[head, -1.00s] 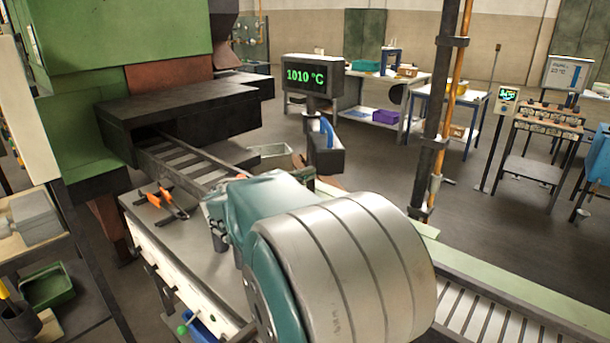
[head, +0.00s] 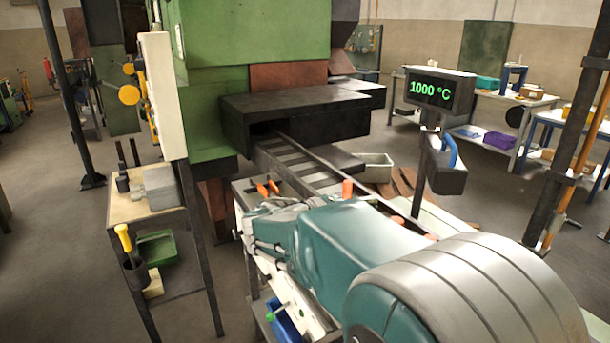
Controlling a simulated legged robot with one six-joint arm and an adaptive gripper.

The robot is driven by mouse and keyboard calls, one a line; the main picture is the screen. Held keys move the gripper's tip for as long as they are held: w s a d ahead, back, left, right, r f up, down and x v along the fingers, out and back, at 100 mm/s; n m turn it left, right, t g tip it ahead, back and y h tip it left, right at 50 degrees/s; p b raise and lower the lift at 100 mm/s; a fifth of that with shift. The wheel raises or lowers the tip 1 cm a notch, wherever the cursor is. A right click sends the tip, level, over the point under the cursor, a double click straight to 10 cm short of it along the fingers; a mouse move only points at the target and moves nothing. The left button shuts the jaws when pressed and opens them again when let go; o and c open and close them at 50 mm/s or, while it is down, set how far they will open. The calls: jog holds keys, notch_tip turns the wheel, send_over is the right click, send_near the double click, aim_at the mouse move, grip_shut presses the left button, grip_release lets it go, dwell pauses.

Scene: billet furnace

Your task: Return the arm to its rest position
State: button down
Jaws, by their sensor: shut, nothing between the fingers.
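My arm (head: 350,245) fills the lower middle of the head view, its large rounded joint at the lower right. My gripper (head: 244,236) is at the arm's far left end, small and partly hidden by the arm's own links. It is shut with nothing in it. It is over the near edge of the pale workbench (head: 310,328), in front of the furnace outlet. The arm hides much of the bench top.
The green furnace (head: 255,105) has a dark outlet hood (head: 290,110) and a slatted chute (head: 285,155). Orange-handled tongs (head: 268,187) lie on the bench. A display (head: 441,90) reads 1000 °C. A tool stand (head: 145,205) is at left; the floor beyond it is open.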

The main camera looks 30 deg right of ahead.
jog(key=s+a+f+t+y, duration=0.1)
jog(key=s+a+f+y, duration=0.4)
jog(key=s+f+y, duration=0.3)
jog(key=s+a+f+t+y, duration=0.1)
jog(key=s+a+t+y, duration=0.1)
jog(key=a+y, duration=0.3)
jog(key=s+a+f+t+y, duration=0.2)
jog(key=a+y, duration=0.3)
jog(key=a, duration=0.6)
jog(key=shift+s+f+n+t, duration=0.3)
jog(key=shift+s+n+t, duration=0.1)
jog(key=shift+s+t, duration=0.4)
jog(key=shift+w+d, duration=0.1)
jog(key=shift+d, duration=0.05)
